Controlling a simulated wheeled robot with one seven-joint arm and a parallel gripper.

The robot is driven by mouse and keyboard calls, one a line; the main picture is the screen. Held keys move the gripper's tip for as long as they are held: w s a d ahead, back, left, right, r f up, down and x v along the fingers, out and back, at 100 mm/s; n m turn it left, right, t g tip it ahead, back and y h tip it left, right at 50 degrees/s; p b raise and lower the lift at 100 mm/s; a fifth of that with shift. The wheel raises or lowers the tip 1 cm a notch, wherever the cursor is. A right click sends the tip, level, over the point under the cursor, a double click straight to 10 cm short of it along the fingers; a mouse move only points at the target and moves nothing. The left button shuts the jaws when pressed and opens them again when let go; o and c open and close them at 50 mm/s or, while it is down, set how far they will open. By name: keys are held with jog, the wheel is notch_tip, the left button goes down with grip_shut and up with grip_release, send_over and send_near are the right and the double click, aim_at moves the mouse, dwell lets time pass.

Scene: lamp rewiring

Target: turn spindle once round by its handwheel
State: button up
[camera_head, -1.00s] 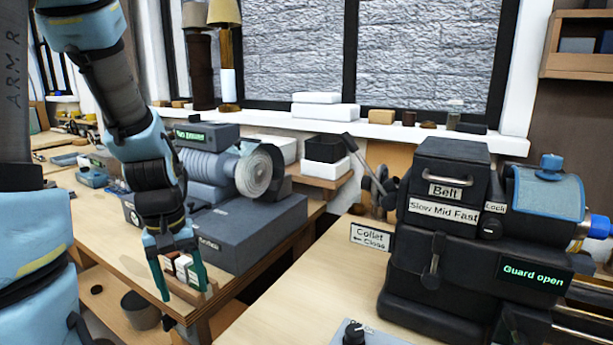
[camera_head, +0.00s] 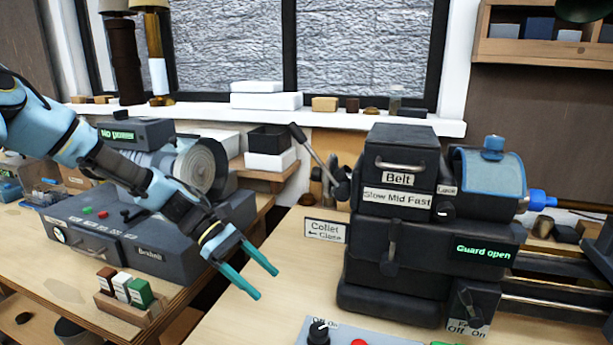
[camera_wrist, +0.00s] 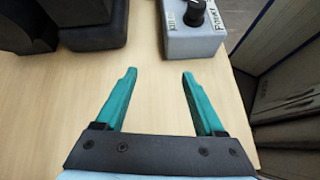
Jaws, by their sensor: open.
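The dark lathe headstock (camera_head: 395,245) stands on the right bench, with a "Belt" label and a lit "Guard open" sign. At its left end are a lever (camera_head: 318,158) with a dark knob and some dark round parts, partly hidden; I cannot tell clearly which is the spindle's handwheel. My gripper (camera_head: 267,284) is left of and in front of the headstock, apart from it, pointing down and right. Its two green fingers are spread and empty. In the wrist view my gripper (camera_wrist: 160,72) has bare bench top between its fingers.
A "Collet Close" sign (camera_head: 325,231) stands left of the headstock. A control panel (camera_head: 352,332) lies in front. A grey machine (camera_head: 110,235) reading "No power" and a holder with small boxes (camera_head: 122,290) are on the left bench. The wrist view shows a grey knob box (camera_wrist: 195,40).

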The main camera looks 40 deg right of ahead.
jog(key=d+r+n+g+h, duration=0.3)
jog(key=d+r+g+h, duration=0.1)
jog(key=d+r, duration=0.4)
jog(key=w+d+r+n+g+h, duration=0.3)
jog(key=w+r+g+h, duration=0.15)
jog(key=w+r, duration=0.25)
jog(key=p+x, duration=0.4)
jog(key=x, duration=0.3)
jog(key=shift+d+t, duration=0.15)
jog(key=shift+t, duration=0.2)
jog(key=shift+c, duration=0.4)
grip_shut()
